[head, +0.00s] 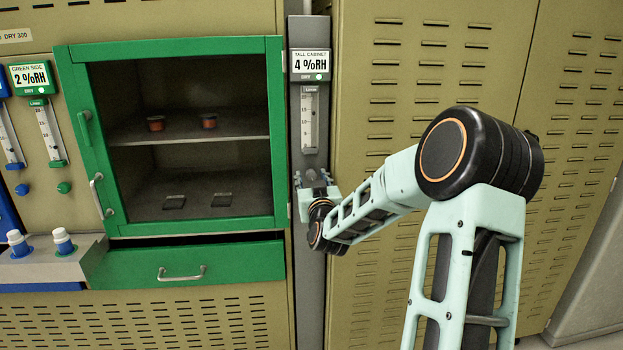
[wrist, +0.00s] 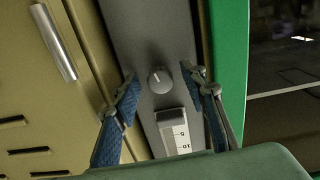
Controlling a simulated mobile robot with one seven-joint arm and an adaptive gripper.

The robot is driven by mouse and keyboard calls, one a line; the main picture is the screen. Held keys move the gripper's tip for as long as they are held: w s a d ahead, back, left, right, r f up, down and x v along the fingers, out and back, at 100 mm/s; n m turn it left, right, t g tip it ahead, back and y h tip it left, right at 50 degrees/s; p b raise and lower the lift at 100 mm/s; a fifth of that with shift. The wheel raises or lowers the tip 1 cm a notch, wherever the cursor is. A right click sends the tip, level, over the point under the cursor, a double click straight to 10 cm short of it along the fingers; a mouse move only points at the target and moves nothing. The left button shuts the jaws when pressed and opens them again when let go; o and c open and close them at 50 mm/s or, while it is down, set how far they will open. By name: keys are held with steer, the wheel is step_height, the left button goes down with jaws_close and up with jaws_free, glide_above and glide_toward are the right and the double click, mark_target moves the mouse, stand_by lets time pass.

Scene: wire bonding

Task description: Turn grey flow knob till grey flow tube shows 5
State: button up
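The grey flow knob (wrist: 159,80) is round with a pale pointer mark and sits on a grey column, in the wrist view. My gripper (wrist: 159,71) is open, with one blue-padded finger on each side of the knob and gaps between fingers and knob.
A green-framed dry cabinet (head: 180,230) is left of the grey column (head: 310,270). A vented tan cabinet (head: 370,120) is to the right, behind my arm. In the wrist view a metal handle (wrist: 54,42) stands out at upper left. Blue and green flow tubes are farther left.

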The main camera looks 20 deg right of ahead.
steer(key=shift+w+d, duration=0.15)
steer(key=shift+w, duration=0.3)
jaws_close()
